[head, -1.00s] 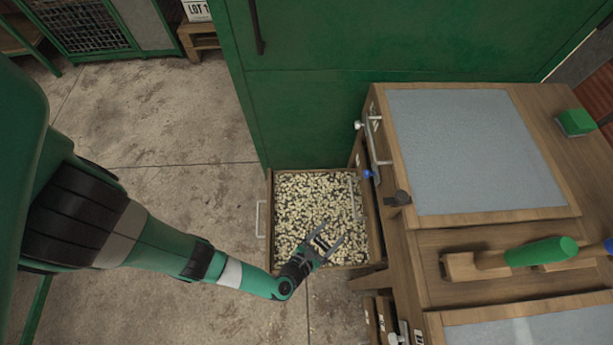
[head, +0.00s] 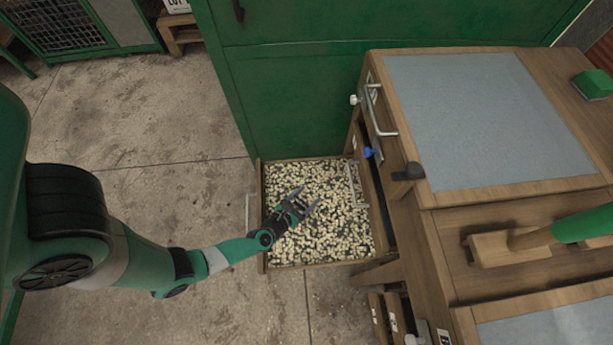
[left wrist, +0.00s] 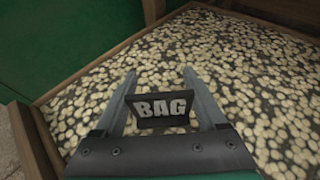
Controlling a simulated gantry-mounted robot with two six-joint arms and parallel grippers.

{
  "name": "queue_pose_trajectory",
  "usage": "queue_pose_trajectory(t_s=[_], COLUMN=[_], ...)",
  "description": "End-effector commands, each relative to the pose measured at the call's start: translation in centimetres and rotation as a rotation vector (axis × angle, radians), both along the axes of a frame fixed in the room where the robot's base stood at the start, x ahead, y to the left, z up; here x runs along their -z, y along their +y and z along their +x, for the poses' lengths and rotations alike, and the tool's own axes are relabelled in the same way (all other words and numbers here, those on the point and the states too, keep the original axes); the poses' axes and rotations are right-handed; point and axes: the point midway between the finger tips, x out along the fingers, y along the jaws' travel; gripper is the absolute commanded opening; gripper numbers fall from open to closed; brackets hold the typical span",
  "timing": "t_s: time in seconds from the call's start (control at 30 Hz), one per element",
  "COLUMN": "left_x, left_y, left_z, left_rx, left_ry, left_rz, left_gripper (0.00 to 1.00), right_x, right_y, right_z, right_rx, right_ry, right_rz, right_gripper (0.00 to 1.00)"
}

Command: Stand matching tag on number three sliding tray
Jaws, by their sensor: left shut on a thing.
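My left gripper (head: 310,197) is over the pulled-out wooden tray (head: 320,264) of pale beans. The tray's rim (left wrist: 95,57) runs across the far side in that view. No tray number is readable. My right gripper is not in view.
A wooden bench (head: 440,225) with grey panels (head: 480,125) stands right of the tray. A green cabinet (head: 290,90) stands behind the tray. A metal handle (head: 380,110) and a blue knob (head: 372,153) are on the bench side. Concrete floor (head: 130,145) is open at left.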

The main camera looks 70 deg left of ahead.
Motion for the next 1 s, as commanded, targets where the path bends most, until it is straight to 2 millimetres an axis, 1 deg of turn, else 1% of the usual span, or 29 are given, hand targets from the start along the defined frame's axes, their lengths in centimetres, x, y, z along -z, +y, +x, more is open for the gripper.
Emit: queue_pose_trajectory(t_s=[0.07,0.1,0.2,0.23,0.3,0.47,0.6,0.63,0.77,0.8,1.0], left_x=[0.5,1.2,3.2,3.6,3.7,3.3,3.7,3.7,3.6,3.6,3.6], left_y=[0.3,0.5,0.4,0.4,0.4,0.4,0.4,0.4,0.4,0.4,0.4], left_z=[0.0,-0.1,-0.1,0.0,0.0,0.0,-0.1,0.0,0.0,0.0,-0.1], left_rx=[-0.002,-0.003,-0.001,-0.001,0.0,-0.001,-0.001,-0.002,-0.002,-0.002,-0.002], left_ry=[0.0,0.001,0.002,0.002,0.001,0.0,0.003,0.002,0.001,0.001,0.001], left_rz=[0.001,0.0,0.0,0.001,-0.001,0.0,0.0,0.001,0.0,0.0,0.0], left_gripper=[0.21,0.21,0.21,0.21,0.21,0.21,0.21,0.75,0.99,1.0,1.0], right_x=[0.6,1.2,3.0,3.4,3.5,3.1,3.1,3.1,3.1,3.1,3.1], right_y=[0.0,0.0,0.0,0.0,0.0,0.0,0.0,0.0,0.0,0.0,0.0], right_z=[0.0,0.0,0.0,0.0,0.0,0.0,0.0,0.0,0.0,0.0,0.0], right_rx=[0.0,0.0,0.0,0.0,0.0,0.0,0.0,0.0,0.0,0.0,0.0], right_ry=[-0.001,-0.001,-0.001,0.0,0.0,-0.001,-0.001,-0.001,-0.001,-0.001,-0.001], right_rz=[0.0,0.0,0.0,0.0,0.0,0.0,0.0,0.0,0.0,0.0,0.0], right_gripper=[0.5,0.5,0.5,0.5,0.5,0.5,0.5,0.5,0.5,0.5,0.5])
